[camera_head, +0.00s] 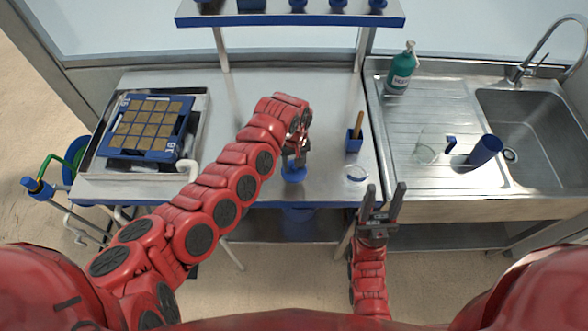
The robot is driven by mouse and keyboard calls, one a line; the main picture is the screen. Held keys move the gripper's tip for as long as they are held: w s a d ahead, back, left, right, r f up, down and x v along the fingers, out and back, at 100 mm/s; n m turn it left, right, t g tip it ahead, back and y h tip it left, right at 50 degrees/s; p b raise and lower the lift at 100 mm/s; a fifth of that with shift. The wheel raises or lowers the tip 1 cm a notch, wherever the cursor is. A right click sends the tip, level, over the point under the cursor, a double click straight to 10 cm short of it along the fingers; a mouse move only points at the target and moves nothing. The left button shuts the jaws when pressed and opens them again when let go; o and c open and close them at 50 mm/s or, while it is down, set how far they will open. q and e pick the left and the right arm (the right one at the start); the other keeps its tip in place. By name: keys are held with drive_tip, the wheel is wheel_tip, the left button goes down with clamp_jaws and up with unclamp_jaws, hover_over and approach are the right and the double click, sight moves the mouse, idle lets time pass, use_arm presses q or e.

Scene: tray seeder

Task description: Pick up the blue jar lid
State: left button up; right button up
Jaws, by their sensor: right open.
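A small round blue thing that looks like the blue jar lid (294,175) sits near the front edge of the steel table. My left gripper (295,163) points down right over it, and its fingertips seem to reach it. The fingers are small and partly hidden here, so I cannot tell whether they grip it. My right gripper (382,204) is open and empty, in front of the table's front edge.
A blue seed tray (117,152) lies in a metal pan at the left. A blue holder (354,145) with a wooden-handled tool and a clear round dish (357,173) stand right of the lid. The drainboard holds a green bottle (400,72), clear glass (426,154) and blue cup (485,151).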

use_arm(q)
clamp_jaws()
